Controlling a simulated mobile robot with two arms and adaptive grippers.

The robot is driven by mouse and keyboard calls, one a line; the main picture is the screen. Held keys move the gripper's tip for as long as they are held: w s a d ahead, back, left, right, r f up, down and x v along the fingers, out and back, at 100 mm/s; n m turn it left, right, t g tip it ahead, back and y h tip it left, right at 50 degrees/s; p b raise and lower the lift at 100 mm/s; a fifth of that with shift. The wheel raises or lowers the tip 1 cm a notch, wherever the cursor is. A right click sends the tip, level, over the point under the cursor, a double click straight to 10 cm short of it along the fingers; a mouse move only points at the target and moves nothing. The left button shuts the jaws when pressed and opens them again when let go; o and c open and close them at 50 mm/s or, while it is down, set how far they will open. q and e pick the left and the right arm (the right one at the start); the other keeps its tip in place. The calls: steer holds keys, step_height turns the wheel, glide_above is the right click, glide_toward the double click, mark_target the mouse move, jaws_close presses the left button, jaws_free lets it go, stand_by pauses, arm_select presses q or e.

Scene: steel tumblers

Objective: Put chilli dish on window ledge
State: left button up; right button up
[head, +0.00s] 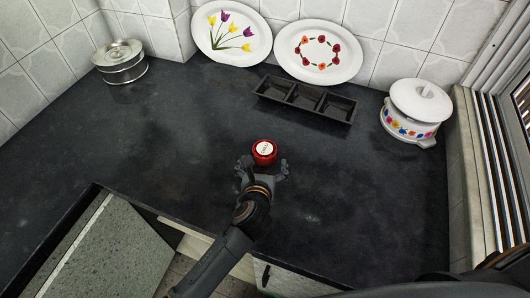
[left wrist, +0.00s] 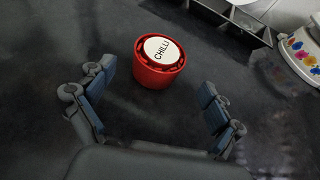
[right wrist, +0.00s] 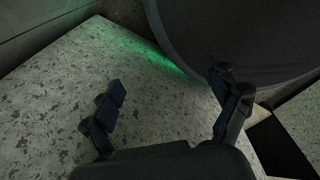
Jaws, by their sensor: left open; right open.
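The chilli dish (head: 264,152) is a small round red pot with a white top, standing upright on the dark counter. In the left wrist view the dish (left wrist: 158,62) shows the word CHILLI on its top. My left gripper (head: 262,168) is open at the near side of the dish. In the left wrist view its fingers (left wrist: 155,105) are spread wide, with the dish ahead of the gap and apart from both. My right gripper (right wrist: 170,100) is open and empty above a speckled floor. The window ledge (head: 462,165) runs along the right side of the counter.
A black three-part tray (head: 306,103), two decorated plates (head: 232,32) (head: 318,52) and a white flowered pot (head: 414,112) stand at the back. A steel tin (head: 120,62) is at the back left.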

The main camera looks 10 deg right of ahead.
mark_target(265, 152)
arm_select(q)
steer(key=shift+x, duration=3.1)
steer(key=shift+a+r, duration=0.1)
steer(key=shift+a, duration=0.05)
steer(key=c, duration=1.4)
